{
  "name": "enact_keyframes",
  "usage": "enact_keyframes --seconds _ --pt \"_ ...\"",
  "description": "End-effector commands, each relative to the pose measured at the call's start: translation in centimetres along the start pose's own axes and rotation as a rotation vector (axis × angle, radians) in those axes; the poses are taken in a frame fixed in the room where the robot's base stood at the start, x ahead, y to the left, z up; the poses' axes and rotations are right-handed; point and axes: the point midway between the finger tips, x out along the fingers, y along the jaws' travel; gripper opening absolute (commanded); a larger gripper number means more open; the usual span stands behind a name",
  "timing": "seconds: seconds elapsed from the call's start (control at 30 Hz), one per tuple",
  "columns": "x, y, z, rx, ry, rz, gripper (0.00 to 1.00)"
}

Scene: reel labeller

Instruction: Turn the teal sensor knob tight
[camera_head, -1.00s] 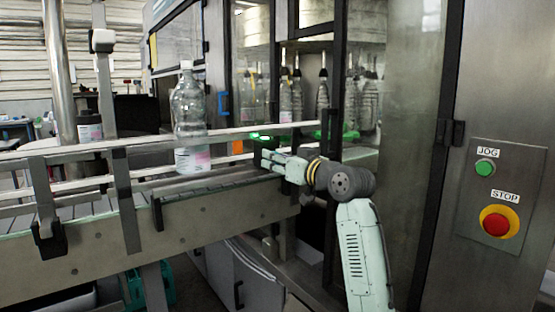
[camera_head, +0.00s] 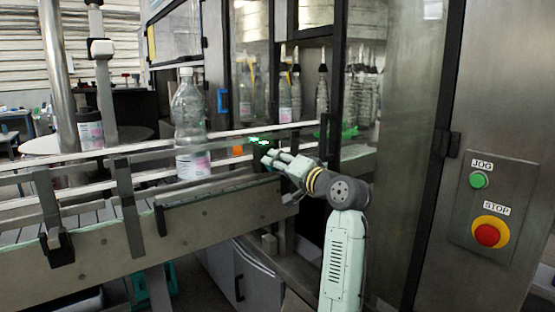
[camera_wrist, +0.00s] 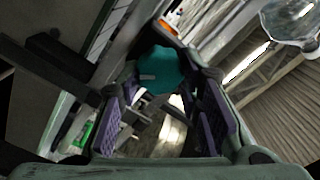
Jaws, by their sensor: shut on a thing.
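The teal sensor knob (camera_wrist: 162,72) shows in the wrist view between the fingers of my gripper (camera_wrist: 163,88), near their tips. It is a rounded teal piece with a small pale mark on its left side. My gripper is shut on the knob, with purple pads on either side of it. In the head view my gripper (camera_head: 272,158) is at the right end of the conveyor, beside the rail, with a green light just above its tips. The knob is hidden there by the gripper.
A clear bottle (camera_head: 189,115) stands on the conveyor (camera_head: 130,236), left of my gripper; a bottle also shows at the wrist view's upper right (camera_wrist: 290,18). A dark door post (camera_head: 333,95) rises close to my wrist. A panel with JOG (camera_head: 478,180) and STOP (camera_head: 487,235) buttons is at right.

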Motion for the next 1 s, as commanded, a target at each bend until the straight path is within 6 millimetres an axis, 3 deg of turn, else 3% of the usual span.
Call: enact_keyframes --seconds 1.0 --pt "0.03 0.29 0.2 0.964 0.0 -0.001 0.04"
